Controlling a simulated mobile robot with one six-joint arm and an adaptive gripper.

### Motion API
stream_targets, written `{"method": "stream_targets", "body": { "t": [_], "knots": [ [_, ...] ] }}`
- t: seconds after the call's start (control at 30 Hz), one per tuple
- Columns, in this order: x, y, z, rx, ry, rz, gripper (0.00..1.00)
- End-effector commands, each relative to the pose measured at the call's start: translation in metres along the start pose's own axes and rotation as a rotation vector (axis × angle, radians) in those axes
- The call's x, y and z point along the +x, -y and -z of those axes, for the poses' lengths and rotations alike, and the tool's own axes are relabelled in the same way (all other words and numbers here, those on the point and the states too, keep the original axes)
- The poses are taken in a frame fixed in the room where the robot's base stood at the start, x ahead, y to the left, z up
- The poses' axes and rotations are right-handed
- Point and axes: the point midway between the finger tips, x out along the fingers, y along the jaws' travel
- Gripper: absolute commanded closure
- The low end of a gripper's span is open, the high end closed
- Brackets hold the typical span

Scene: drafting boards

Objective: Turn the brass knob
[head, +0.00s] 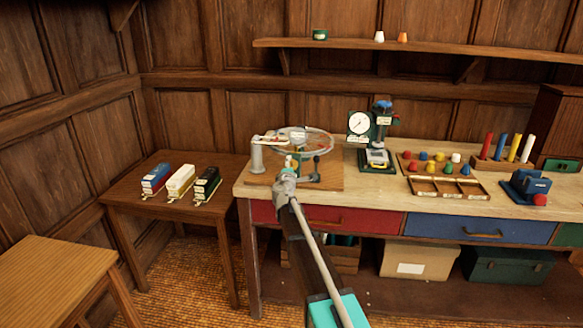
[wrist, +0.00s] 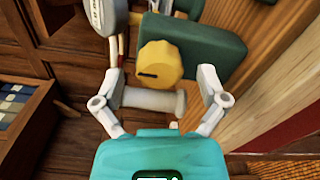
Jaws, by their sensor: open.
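The brass knob (wrist: 161,65) is a ribbed yellow disc with a dark slot, in the upper middle of the wrist view. It sits in front of a dark green block (wrist: 215,52). My gripper (wrist: 160,71) is open, with one fingertip on each side of the knob and visible gaps between. A pale grey cylinder (wrist: 150,99) lies across the space between the fingers, below the knob. In the head view my gripper (head: 289,172) is at the wooden base board (head: 325,178) of a device with a clear wheel (head: 318,141); the knob is hard to make out there.
The workbench (head: 385,190) also holds a dial gauge stand (head: 360,123), a tray of coloured pegs (head: 408,161), an empty divided tray (head: 447,188) and a blue block (head: 528,186). A side table (head: 145,212) on the left carries three small model vehicles.

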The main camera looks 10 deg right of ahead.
Motion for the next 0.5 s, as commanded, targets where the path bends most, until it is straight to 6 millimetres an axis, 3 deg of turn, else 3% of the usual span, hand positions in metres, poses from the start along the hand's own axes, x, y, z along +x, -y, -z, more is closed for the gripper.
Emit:
{"method": "stream_targets", "body": {
  "t": [0.5],
  "knots": [
    [-0.079, 0.0, -0.001, 0.0, -0.001, 0.0, 0.08]
  ]
}}
